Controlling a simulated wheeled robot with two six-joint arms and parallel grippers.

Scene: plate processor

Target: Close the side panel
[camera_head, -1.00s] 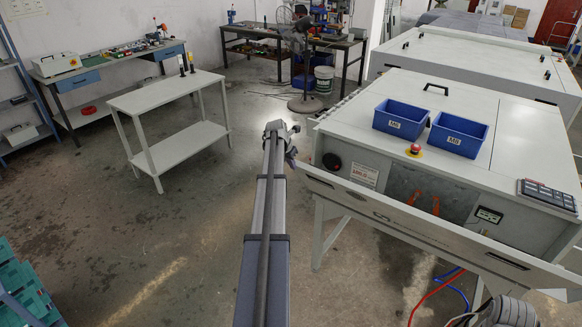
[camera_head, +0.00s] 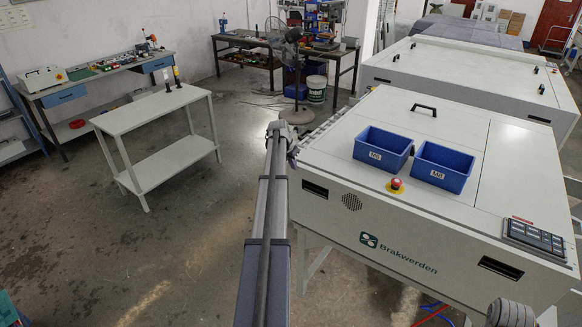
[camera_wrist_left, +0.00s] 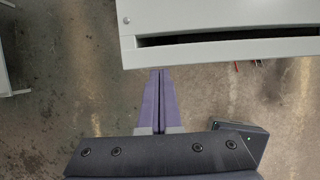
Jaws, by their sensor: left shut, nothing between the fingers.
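The side panel (camera_head: 400,255) is a long pale grey board with a green Brakwerden logo and dark slots at both ends. In the head view it stands raised against the front of the pale machine and covers the front opening. My left gripper (camera_head: 292,152) is near the panel's left end, mostly hidden behind my arm in the head view. In the left wrist view its purple fingers (camera_wrist_left: 158,74) are shut with nothing between them. Their tips are at the edge of a pale grey part with a dark gap; contact is unclear. My right gripper is out of view.
On the machine top (camera_head: 460,180) are two blue bins (camera_head: 383,148) (camera_head: 443,166), a red stop button (camera_head: 395,184) and a keypad (camera_head: 535,238). A white table (camera_head: 150,112) stands at left with open floor between. A fan (camera_head: 293,75) stands behind.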

